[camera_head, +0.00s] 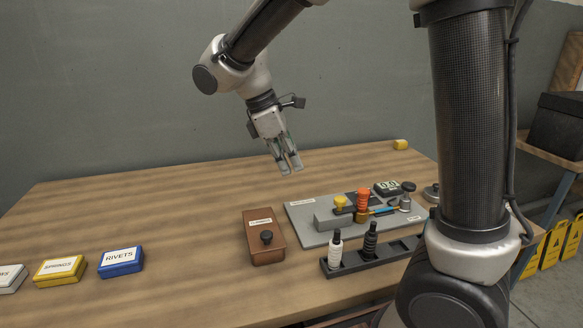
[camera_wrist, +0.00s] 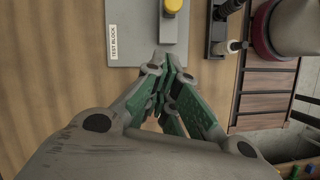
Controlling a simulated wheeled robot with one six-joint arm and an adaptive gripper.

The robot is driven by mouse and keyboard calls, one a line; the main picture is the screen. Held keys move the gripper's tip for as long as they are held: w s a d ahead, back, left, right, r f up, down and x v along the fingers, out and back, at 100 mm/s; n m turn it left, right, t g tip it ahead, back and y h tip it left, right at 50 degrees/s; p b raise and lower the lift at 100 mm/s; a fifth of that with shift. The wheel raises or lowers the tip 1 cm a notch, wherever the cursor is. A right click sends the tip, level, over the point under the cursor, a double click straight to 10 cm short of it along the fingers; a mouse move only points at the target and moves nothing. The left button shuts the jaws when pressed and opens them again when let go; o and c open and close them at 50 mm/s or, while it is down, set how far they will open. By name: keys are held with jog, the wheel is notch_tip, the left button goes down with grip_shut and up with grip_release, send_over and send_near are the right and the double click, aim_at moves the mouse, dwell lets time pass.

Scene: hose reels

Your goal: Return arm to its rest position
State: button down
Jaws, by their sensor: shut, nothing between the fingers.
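My gripper (camera_head: 290,169) hangs over the wooden table (camera_head: 190,195), pointing down, clear of everything on the table. Its fingers are shut with nothing between them. In the wrist view my gripper (camera_wrist: 172,60) shows its green-sided fingers close together, with the table below. My arm reaches in from the upper right of the head view and bends down at the wrist. No object is in contact with the gripper in either view.
A grey test block plate (camera_head: 300,213) carries a yellow knob, an orange-red part and other fittings. In front are a brown box (camera_head: 263,248) and a black rack (camera_head: 350,264) with bottles. Label boxes, including blue RIVETS (camera_head: 121,262) and yellow SPRINGS (camera_head: 60,270), sit left. The back left table is bare.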

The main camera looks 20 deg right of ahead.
jog(key=s+d+r+m+t+y, duration=0.2)
jog(key=s+d+m, duration=0.5)
jog(key=s+d, duration=0.1)
jog(key=s+d+r+m+t+y, duration=0.2)
jog(key=s+d+r+m+t, duration=0.1)
jog(key=s+d+m, duration=0.5)
jog(key=s+d, duration=0.1)
jog(key=d, duration=0.1)
jog(key=shift+d+t, duration=0.3)
jog(key=shift+d, duration=0.1)
jog(key=c, duration=2.2)
grip_release()
